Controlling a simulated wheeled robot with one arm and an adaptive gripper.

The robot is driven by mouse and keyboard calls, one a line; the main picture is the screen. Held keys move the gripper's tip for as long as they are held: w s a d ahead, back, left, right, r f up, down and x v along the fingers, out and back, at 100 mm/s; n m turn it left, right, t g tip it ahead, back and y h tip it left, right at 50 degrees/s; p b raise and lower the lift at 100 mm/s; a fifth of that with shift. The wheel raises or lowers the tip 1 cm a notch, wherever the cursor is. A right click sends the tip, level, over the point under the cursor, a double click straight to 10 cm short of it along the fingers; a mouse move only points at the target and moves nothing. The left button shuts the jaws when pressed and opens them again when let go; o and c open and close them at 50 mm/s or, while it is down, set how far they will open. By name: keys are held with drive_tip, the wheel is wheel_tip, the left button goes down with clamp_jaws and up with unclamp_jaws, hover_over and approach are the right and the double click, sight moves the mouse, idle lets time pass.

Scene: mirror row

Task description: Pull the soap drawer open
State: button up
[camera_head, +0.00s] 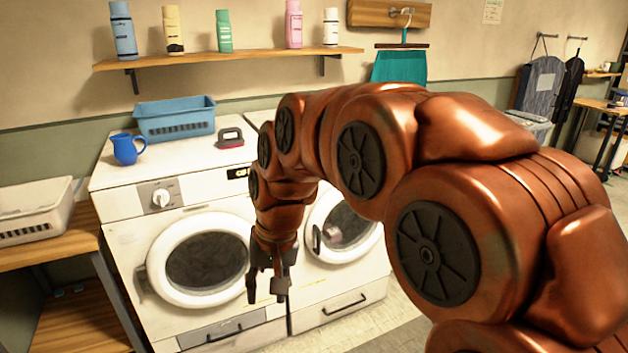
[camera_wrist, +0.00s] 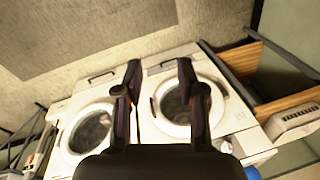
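A second dark bar handle (camera_head: 344,306) is on the white lower panel of the right machine (camera_head: 372,270). My gripper (camera_head: 266,292) points down in front of the machines, to the right of the grey drawer. In the wrist view my gripper (camera_wrist: 159,70) is open and empty, its fingers wide apart and clear of both handles.
Both round doors look shut. A blue basket (camera_head: 175,118), a blue jug (camera_head: 127,149) and a dark red brush (camera_head: 230,138) stand on top of the machines. A wooden shelf unit (camera_head: 85,247) with a white basket (camera_head: 35,212) is at left. The floor in front looks clear.

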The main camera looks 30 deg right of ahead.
drive_tip(key=w+d+r+m+t+b, duration=0.1)
drive_tip(key=w+d+m+t+b, duration=0.3)
drive_tip(key=w, duration=0.8)
drive_tip(key=w+d+m+t+y+b, duration=0.1)
drive_tip(key=w+d, duration=0.5)
drive_tip(key=w, duration=0.7)
drive_tip(key=w+d+r+m+t+b, duration=0.1)
drive_tip(key=w+d+m+t+b, duration=0.3)
drive_tip(key=w, duration=0.8)
drive_tip(key=w+d+f+m+t+h+b, duration=0.1)
drive_tip(key=w+d, duration=0.3)
drive_tip(key=d, duration=0.3)
drive_tip(key=w+d+f+m+t+b, duration=0.1)
drive_tip(key=w+d+m+b, duration=0.1)
drive_tip(key=w+d, duration=0.35)
drive_tip(key=s+d+f+m+t+h+b, duration=0.3)
drive_tip(key=d+f+b, duration=0.4)
drive_tip(key=d, duration=0.6)
drive_tip(key=shift+t, duration=0.3)
drive_tip(key=shift+a+f+p+x, duration=0.1)
drive_tip(key=shift+f+p+x, duration=0.05)
drive_tip(key=shift+p+x, duration=1.6)
drive_tip(key=shift+a+f+p+x, duration=0.15)
drive_tip(key=shift+p+x, duration=1)
drive_tip(key=shift+x, duration=1.2)
drive_tip(key=shift+w+f, duration=0.15)
drive_tip(key=shift+f, duration=0.05)
